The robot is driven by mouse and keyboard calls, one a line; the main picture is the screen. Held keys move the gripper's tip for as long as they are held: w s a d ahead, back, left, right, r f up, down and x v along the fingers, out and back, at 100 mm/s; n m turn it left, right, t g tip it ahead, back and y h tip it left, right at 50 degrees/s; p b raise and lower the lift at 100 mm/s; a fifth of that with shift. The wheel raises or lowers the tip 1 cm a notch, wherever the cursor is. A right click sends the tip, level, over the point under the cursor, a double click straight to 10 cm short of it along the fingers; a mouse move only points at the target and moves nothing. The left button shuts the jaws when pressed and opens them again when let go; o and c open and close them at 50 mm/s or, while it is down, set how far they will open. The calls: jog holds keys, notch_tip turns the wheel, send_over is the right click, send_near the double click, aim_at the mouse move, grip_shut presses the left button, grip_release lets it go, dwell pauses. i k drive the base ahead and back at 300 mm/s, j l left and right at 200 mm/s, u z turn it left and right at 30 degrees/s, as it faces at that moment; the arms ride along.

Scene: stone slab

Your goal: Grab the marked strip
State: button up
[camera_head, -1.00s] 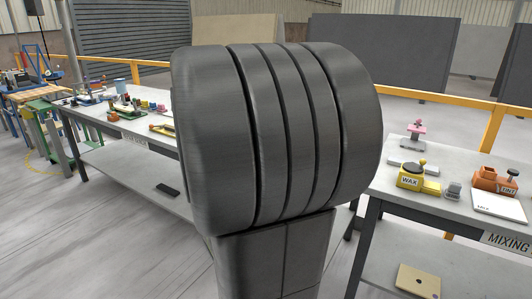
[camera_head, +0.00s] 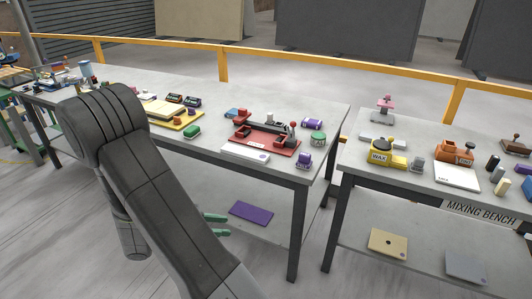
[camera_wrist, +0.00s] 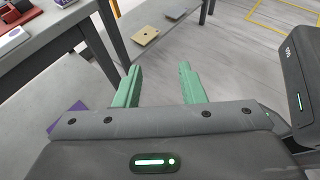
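I cannot make out which thing is the marked strip; no strip with a clear mark stands out. A white flat piece with a small mark (camera_head: 245,152) lies in front of a red device (camera_head: 268,136) on the long bench. My gripper (camera_wrist: 160,70) has two green fingers standing well apart with nothing between them. In the head view, the gripper (camera_head: 215,224) is partly hidden behind my arm, low beside the long bench and below its top. The bench's red device (camera_wrist: 16,12) also shows at the upper left of the wrist view.
The long bench (camera_head: 328,112) carries several small tools and blocks. A purple plate (camera_head: 251,212) lies on its lower shelf. A gap separates the benches.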

aim_at(249, 155)
jog(key=i+j+z, duration=0.3)
jog(key=j+z, duration=0.35)
jog(key=i+j+z, duration=0.15)
jog(key=j+z, duration=0.5)
jog(key=i+j, duration=0.1)
jog(key=j, duration=0.6)
jog(key=i+j, duration=0.1)
jog(key=j, duration=0.6)
jog(key=j+z, duration=0.1)
jog(key=j, duration=0.6)
jog(key=i, duration=0.05)
